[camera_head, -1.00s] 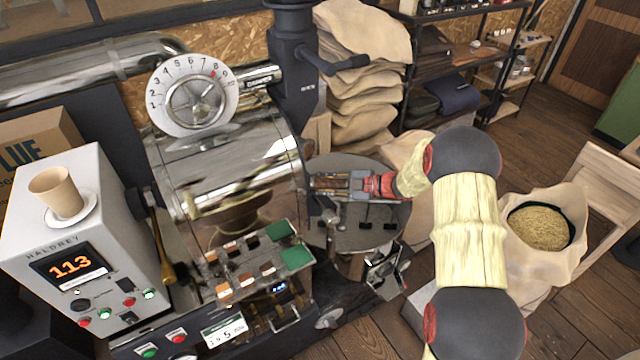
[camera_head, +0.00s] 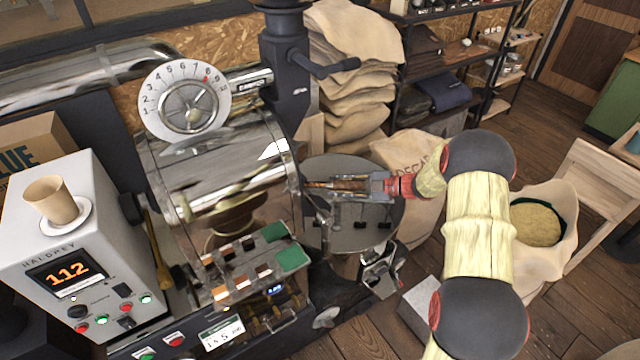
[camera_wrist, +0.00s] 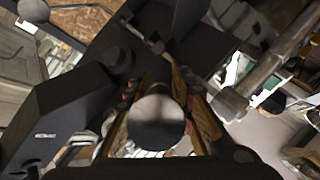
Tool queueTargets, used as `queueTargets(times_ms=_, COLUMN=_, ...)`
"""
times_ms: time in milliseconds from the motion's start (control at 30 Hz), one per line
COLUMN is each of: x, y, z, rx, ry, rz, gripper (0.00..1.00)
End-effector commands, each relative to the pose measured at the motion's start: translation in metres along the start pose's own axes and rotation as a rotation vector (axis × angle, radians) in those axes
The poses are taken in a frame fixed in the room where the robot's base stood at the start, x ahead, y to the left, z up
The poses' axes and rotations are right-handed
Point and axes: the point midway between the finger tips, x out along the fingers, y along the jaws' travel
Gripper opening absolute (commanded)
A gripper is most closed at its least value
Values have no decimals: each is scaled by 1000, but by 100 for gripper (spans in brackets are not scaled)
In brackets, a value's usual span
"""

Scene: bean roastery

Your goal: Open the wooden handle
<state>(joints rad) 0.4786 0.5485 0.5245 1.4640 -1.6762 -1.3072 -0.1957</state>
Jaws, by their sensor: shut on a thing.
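The wooden handle (camera_head: 348,185) is a short brown piece at the front of the shiny roaster drum (camera_head: 222,165), partly covered by the fingers. My gripper (camera_head: 326,186) reaches in from the right, above the round cooling tray, and is shut on this handle. In the wrist view my gripper (camera_wrist: 160,140) shows its two fingers on either side of a rounded grey end (camera_wrist: 157,122). Whether that end belongs to the handle I cannot tell. How far the handle is turned or pulled is not clear.
The round grey cooling tray (camera_head: 350,235) lies under my gripper. A grey control box (camera_head: 75,235) with a paper cup (camera_head: 50,200) stands left. Stacked sacks (camera_head: 345,75) are behind; an open bean sack (camera_head: 545,255) is right. A sample tray (camera_head: 245,270) sits in front of the drum.

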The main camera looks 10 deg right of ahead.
Motion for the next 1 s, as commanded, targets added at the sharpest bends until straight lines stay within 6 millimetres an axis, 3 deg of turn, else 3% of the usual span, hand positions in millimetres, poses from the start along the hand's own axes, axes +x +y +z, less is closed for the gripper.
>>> queueTargets(times_ms=133, x=-23, y=7, z=8, rx=-4, ry=-2, rz=10, gripper=0)
queueTargets(times_ms=467, x=-26, y=7, z=9, rx=-6, ry=-1, rz=9, gripper=0)
queueTargets(times_ms=500, x=-26, y=7, z=9, rx=-6, ry=-1, rz=10, gripper=25)
queueTargets(times_ms=633, x=-26, y=7, z=9, rx=-6, ry=-1, rz=8, gripper=32)
queueTargets(times_ms=1000, x=-25, y=3, z=10, rx=-3, ry=0, rz=4, gripper=32)
